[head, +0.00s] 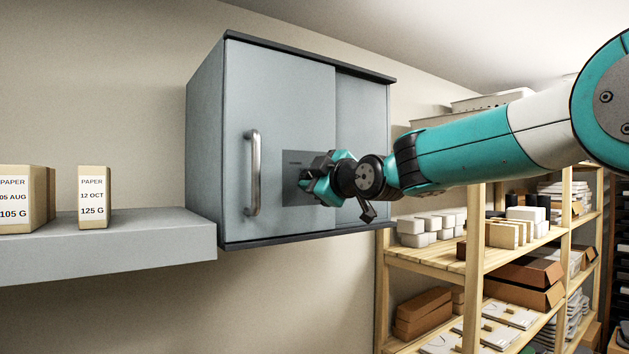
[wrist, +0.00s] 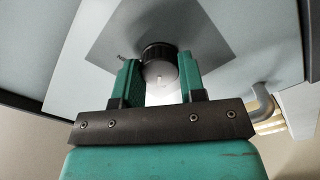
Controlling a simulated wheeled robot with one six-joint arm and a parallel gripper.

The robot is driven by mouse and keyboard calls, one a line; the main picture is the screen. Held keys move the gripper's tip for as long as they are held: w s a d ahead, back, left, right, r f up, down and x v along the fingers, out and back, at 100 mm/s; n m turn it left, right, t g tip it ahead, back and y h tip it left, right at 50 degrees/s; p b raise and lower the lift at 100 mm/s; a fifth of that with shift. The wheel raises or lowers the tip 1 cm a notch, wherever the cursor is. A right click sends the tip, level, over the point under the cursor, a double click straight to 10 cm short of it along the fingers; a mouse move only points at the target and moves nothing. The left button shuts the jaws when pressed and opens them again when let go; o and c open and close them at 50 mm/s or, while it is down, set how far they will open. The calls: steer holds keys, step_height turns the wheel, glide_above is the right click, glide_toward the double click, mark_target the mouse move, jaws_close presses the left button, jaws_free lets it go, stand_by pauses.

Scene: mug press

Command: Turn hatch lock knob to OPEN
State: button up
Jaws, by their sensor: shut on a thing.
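The hatch lock knob (wrist: 160,72) is a round pale-faced knob with a dark ribbed collar, on a grey square plate (wrist: 195,25) in the wrist view. My gripper (wrist: 160,85) is shut on the knob, with one green finger on each side of it. The plate (head: 293,165) also shows on the cabinet's sliding door (head: 290,100) in the head view. There my gripper (head: 312,180) reaches the plate from the right and hides the knob. A small pale mark shows on the knob's face. The lettering on the plate is too small to read.
A vertical bar handle (head: 253,172) stands out from the door left of the plate. A wooden rack (head: 483,265) with boxes stands below my arm at the right.

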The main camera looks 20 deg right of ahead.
steer(key=shift+f, duration=0.1)
steer(key=m+b, duration=1)
steer(key=m, duration=0.5)
steer(key=shift+m, duration=0.5)
steer(key=o, duration=0.9)
